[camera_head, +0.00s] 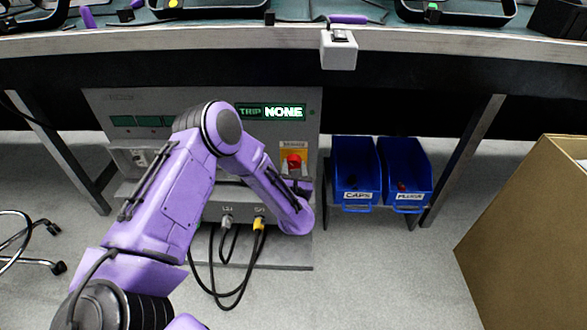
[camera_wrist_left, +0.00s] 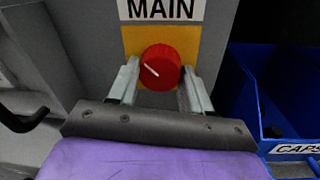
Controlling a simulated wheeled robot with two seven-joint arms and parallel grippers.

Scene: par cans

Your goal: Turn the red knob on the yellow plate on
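The red knob (camera_head: 294,161) sits on the yellow plate (camera_head: 286,153) on the front of a grey control cabinet. In the left wrist view the red knob (camera_wrist_left: 160,68) carries a white pointer line slanting to the upper left. It lies between the two fingers of my left gripper (camera_wrist_left: 160,82), on the yellow plate (camera_wrist_left: 131,41) under a MAIN label. One finger is on each side, very close to the knob; I cannot tell whether they touch it. In the head view my left gripper (camera_head: 300,187) is at the cabinet, just below the knob. My right gripper is not in view.
The cabinet display (camera_head: 271,112) reads TRIP NONE. Two cables with plugs (camera_head: 259,224) hang below the knob. Blue bins (camera_head: 355,172) stand just right of the cabinet. A table edge (camera_head: 220,38) runs above, with a white box (camera_head: 339,52) on it. A cardboard box (camera_head: 530,230) is at right.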

